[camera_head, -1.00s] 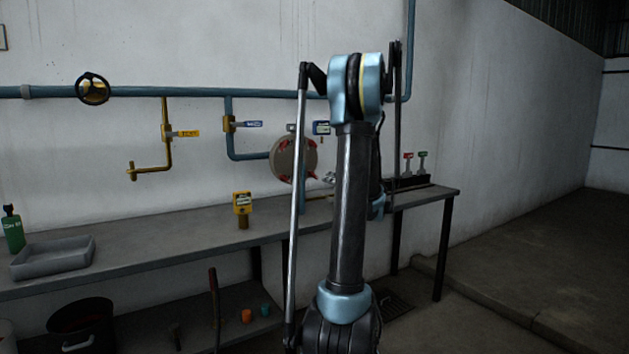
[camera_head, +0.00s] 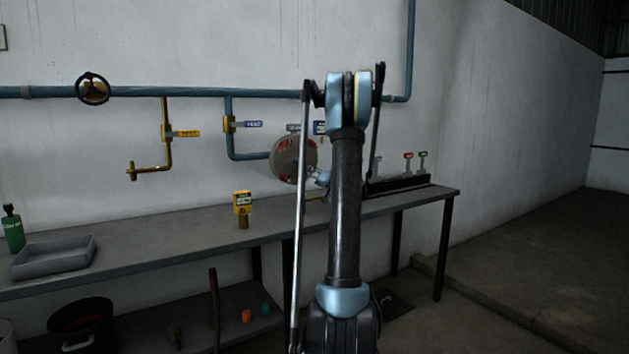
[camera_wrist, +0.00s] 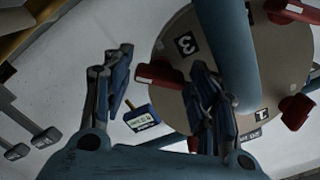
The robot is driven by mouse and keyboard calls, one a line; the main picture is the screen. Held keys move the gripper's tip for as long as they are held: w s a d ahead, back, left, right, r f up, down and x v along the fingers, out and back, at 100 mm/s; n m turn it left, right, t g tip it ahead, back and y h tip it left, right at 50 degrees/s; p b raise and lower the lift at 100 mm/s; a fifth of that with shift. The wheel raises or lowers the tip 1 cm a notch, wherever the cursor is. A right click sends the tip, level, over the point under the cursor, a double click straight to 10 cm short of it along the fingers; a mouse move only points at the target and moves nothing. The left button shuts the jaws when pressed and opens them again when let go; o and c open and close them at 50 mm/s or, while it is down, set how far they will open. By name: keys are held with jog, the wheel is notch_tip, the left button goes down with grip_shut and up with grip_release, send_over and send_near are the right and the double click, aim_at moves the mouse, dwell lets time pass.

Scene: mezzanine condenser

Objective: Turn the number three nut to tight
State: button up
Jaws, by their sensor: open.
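The round grey-brown condenser cover (camera_head: 284,160) is on the wall pipework behind the bench; it fills the right of the wrist view (camera_wrist: 258,62). Red wing-like nuts sit around its rim. The number three nut (camera_wrist: 160,75) is the red one at the cover's left edge, beside the black "3" plate (camera_wrist: 186,43). My gripper (camera_wrist: 162,76) is open, with one finger left of this nut and the other right of it in the wrist view. Whether they touch it I cannot tell. In the head view my gripper (camera_head: 319,178) is small and partly hidden by my arm, close to the cover.
A blue pipe (camera_wrist: 228,45) crosses in front of the cover. The bench (camera_head: 150,233) carries a yellow meter (camera_head: 242,203), a grey tray (camera_head: 55,262) and a lever rack (camera_head: 400,183) at right.

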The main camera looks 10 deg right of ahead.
jog(key=shift+w, duration=0.1)
jog(key=shift+c, duration=0.5)
jog(key=c, duration=0.7)
jog(key=shift+m, duration=0.4)
jog(key=m, duration=0.7)
jog(key=shift+m, duration=0.3)
jog(key=m, duration=0.4)
jog(key=shift+m, duration=1.5)
